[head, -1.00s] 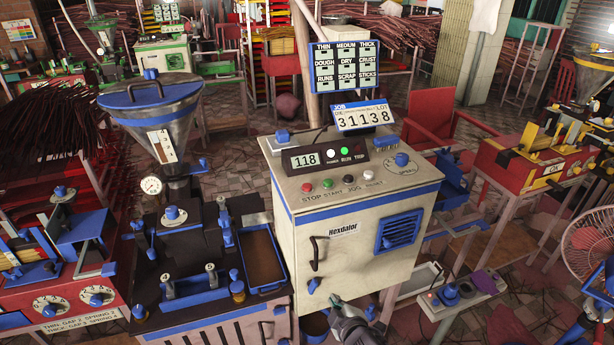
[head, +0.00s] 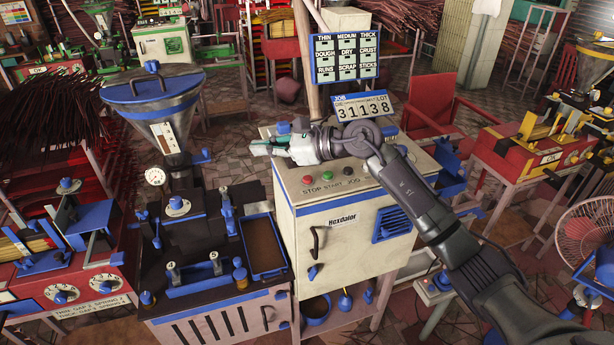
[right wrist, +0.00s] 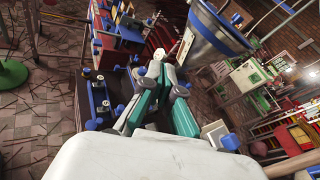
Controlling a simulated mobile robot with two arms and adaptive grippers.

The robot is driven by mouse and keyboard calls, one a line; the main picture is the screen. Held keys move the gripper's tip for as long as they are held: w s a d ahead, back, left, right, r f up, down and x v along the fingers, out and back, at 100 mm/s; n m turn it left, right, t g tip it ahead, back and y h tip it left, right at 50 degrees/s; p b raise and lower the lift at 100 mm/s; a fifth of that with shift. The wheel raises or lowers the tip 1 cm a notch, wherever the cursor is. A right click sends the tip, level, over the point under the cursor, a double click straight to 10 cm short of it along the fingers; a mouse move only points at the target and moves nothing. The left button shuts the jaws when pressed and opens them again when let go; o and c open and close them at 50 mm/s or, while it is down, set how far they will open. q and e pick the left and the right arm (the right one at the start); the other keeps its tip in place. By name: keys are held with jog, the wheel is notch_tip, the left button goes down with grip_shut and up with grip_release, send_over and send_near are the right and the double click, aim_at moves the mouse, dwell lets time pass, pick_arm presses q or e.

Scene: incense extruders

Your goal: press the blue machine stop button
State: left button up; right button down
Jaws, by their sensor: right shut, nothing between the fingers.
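The blue machine is a cream cabinet with blue trim (head: 300,235) marked Hexdalor, in the middle of the head view. Its red stop button (head: 308,180) sits at the left of the panel's button row, above the word STOP. My right gripper (head: 256,148) is shut and empty. It appears above and behind the button in the picture, pointing left across the panel's back left corner, and is not on the button. In the right wrist view its fingers (right wrist: 157,68) are together, and the button does not show. My left gripper is not in view.
Beside the red button are a green button (head: 331,174) and a dark one (head: 349,168). My right arm hides the digital display and the speed knob. The job counter (head: 362,108) stands behind. A hopper (head: 160,105) stands to the left.

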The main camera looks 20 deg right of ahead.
aim_at(310, 179)
jog(key=w+d+n+g+h, duration=0.1)
jog(key=w+d+n+h, duration=0.1)
jog(key=d+h, duration=0.4)
jog(key=d+n, duration=0.1)
jog(key=d, duration=0.4)
jog(key=shift+w+h, duration=0.3)
jog(key=shift+w, duration=0.05)
jog(key=shift+f, duration=0.2)
jog(key=shift+f+b, duration=2.55)
jog(key=shift+f, duration=1.75)
jog(key=shift+f+b, duration=0.35)
jog(key=shift+b, duration=0.05)
